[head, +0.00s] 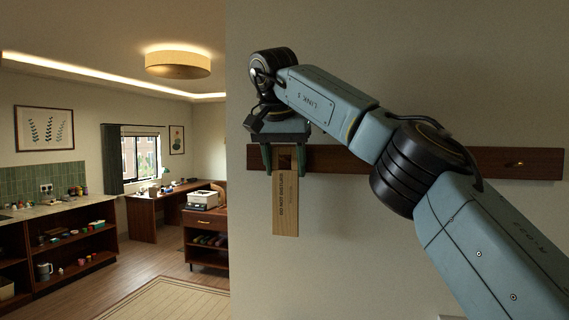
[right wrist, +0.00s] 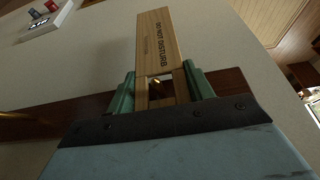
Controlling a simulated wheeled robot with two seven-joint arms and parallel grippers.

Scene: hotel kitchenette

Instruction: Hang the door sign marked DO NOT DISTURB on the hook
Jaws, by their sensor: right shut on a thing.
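The wooden door sign (head: 286,212), marked DO NOT DISTURB, hangs upright from my right gripper (head: 284,166), in front of the left end of the dark wall rail (head: 345,160). The gripper's green fingers are shut on the sign's top, around its square opening. In the right wrist view the sign (right wrist: 152,45) points away from my right gripper (right wrist: 160,88). A brass hook (right wrist: 155,84) shows in the sign's opening; I cannot tell whether it passes through. Another brass hook (head: 514,163) is on the rail's right part, bare. My left gripper is not in view.
The plain wall (head: 400,70) surrounds the rail and ends just left of the sign. Beyond are a desk (head: 150,205), shelves (head: 75,250) and a rug (head: 165,298). The right wrist view shows a white ledge (right wrist: 46,24) with small red and blue things on it.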

